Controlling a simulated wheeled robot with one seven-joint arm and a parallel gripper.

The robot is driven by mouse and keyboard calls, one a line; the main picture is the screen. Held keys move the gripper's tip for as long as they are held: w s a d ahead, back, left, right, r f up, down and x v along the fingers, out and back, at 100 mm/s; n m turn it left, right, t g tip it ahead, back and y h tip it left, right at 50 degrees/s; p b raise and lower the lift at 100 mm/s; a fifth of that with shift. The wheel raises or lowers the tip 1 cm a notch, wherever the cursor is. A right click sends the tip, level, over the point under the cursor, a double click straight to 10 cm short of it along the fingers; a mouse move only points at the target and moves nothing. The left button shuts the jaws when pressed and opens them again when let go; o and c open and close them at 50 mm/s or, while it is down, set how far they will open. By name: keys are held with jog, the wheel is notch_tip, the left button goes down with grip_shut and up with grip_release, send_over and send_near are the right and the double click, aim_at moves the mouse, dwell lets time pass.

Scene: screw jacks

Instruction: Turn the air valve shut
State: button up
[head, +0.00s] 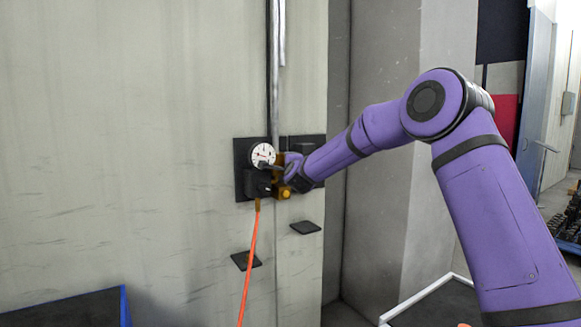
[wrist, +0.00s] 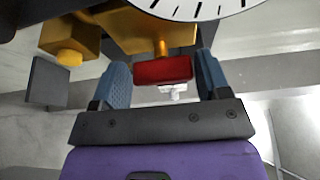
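The air valve's red handle (wrist: 163,70) sits on a brass stem below a brass body (wrist: 150,32) in the wrist view. My gripper (wrist: 163,62) has its two blue fingers spread, one on each side of the handle. A narrow gap shows at the right finger; I cannot tell whether the left one touches. In the head view my gripper (head: 281,170) is at the wall fitting, in front of the brass part (head: 284,192). The handle is hidden there. A white dial gauge (head: 263,154) is just left of my gripper.
A dark panel (head: 243,185) backs the fitting, with a grey pipe (head: 273,80) above it. An orange hose (head: 249,262) hangs below. Two small dark plates (head: 305,227) are on the wall beneath. A blue-edged dark surface (head: 70,310) is at lower left.

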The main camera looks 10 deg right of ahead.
jog(key=s, duration=1)
jog(key=shift+s+a, duration=0.4)
